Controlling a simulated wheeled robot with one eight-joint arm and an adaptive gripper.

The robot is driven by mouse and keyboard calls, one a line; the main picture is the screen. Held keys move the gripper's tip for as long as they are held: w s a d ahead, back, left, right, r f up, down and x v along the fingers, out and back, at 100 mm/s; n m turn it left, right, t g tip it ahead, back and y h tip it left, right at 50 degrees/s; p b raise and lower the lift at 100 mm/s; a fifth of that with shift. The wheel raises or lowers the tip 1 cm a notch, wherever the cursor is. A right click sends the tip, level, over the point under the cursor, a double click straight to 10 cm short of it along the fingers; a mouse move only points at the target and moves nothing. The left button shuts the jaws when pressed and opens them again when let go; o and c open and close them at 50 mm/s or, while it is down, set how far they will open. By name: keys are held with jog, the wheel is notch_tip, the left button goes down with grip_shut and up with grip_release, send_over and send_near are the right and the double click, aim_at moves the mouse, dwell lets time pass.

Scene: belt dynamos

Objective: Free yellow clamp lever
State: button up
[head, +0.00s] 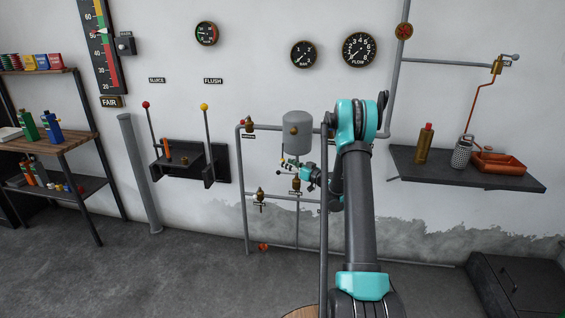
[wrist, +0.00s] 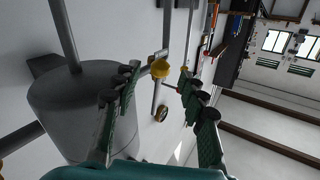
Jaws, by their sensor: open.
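My gripper (wrist: 157,85) is open, with the fingers apart on either side of the line to the knob. Nothing is held, and I cannot tell whether the fingertips touch it. In the head view my gripper (head: 287,164) is small, just below the grey tank (head: 297,132), partly hidden among pipes and behind my arm. The tank also shows at left in the wrist view (wrist: 75,105).
Pipes with brass valves (head: 260,194) surround the gripper closely. A yellow-knobbed wall lever (head: 204,107) and a red-knobbed one (head: 146,105) stand left. A dark shelf (head: 400,160) is at right, a wooden rack (head: 70,143) at left. Floor on the left is clear.

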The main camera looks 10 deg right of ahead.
jog(key=shift+x, duration=2)
grip_shut()
